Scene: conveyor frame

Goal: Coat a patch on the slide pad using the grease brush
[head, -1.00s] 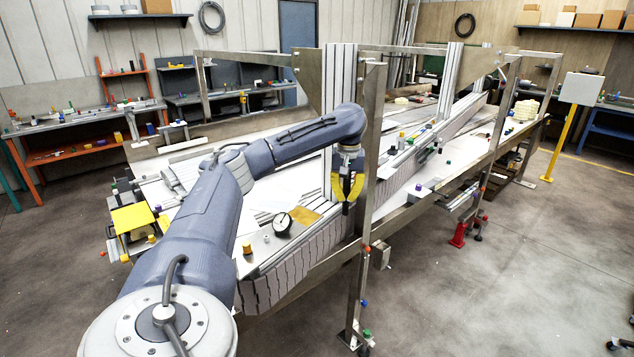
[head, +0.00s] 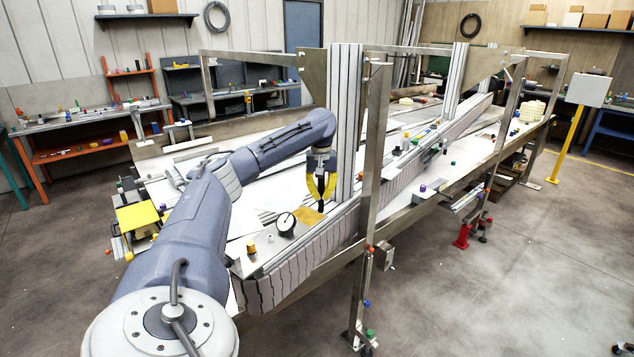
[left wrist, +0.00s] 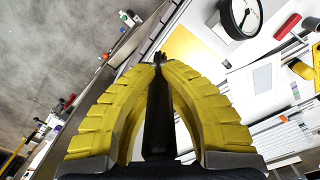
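My left gripper (head: 321,196) has yellow ribbed fingers. In the left wrist view its fingers (left wrist: 160,72) close around a dark, slim tool that looks like the grease brush (left wrist: 158,115). The brush's dark tip sticks out past the fingertips. A flat tan-orange patch, likely the slide pad (head: 304,217), lies on the white frame top just below and left of the gripper. It also shows in the left wrist view (left wrist: 190,50), to the right of the brush tip. I cannot tell whether the tip touches it. My right gripper is not in view.
A round dial gauge (head: 286,223) stands close to the pad, with a yellow-capped item (head: 251,247) nearer. A tall grooved post (head: 345,125) and a steel upright (head: 371,170) rise right of the gripper. A yellow plate (head: 137,217) sits at the left.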

